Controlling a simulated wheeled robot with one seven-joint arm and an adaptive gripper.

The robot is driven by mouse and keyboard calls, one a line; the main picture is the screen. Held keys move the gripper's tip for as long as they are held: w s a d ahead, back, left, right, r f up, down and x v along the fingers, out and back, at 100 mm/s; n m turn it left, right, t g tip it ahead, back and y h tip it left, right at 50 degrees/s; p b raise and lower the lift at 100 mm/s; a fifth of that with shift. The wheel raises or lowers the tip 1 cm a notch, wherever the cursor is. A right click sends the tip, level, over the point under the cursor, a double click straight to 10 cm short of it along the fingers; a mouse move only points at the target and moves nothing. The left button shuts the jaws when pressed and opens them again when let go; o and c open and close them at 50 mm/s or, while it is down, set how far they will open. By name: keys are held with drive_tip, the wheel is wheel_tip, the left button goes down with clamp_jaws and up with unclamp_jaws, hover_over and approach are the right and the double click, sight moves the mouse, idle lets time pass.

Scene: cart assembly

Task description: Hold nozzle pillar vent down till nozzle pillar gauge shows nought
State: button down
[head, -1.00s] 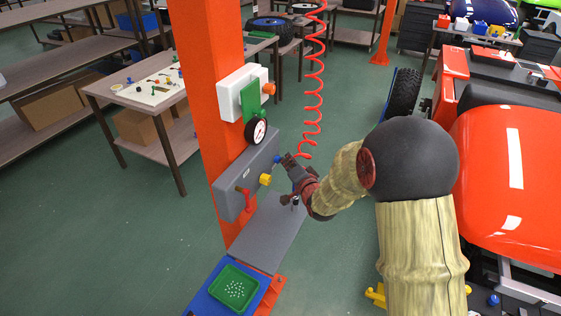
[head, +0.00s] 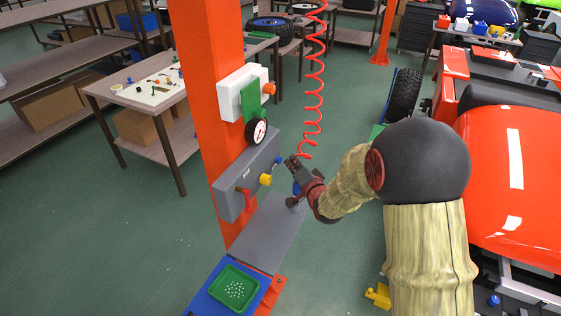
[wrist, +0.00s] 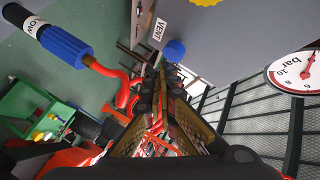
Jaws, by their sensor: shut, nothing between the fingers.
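The nozzle pillar (head: 215,110) is an orange post with a grey box (head: 236,188) on it. The vent is a small blue button (head: 278,160) on the box; in the wrist view the button (wrist: 175,49) sits beside a VENT label (wrist: 158,28). My gripper (head: 289,161) is shut and empty, its tips just right of the button with what looks like a small gap. The fingertips (wrist: 169,70) also show just below the button in the wrist view. The gauge (head: 256,131) is above the box; its red needle shows in the wrist view (wrist: 296,73), the dial partly cut off and the exact reading unclear.
A coiled red hose (head: 313,90) hangs behind my gripper. A blue blow nozzle (wrist: 60,42) shows in the wrist view. An orange vehicle body (head: 510,190) stands right.

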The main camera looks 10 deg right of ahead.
drive_tip(key=shift+s+d, duration=0.75)
drive_tip(key=shift+d, duration=0.3)
drive_tip(key=shift+s+d, duration=0.75)
drive_tip(key=shift+d, duration=0.25)
drive_tip(key=s+d+f+n+g+h, duration=0.25)
drive_tip(key=s+f+g, duration=0.25)
drive_tip(key=f, duration=0.5)
drive_tip(key=s+d+n+g, duration=0.3)
drive_tip(key=s+g, duration=0.1)
drive_tip(key=s, duration=0.6)
drive_tip(key=s+a+r+n+g, duration=0.2)
drive_tip(key=s+r, duration=0.5)
drive_tip(key=s, duration=0.4)
drive_tip(key=s+a+r+n+g, duration=0.2)
drive_tip(key=s+a+r, duration=0.1)
drive_tip(key=s+r, duration=0.55)
drive_tip(key=s+a+r+t, duration=0.2)
drive_tip(key=s+r+t, duration=0.1)
drive_tip(key=s+r, duration=0.2)
drive_tip(key=shift+a+r, duration=0.2)
drive_tip(key=shift+r, duration=1)
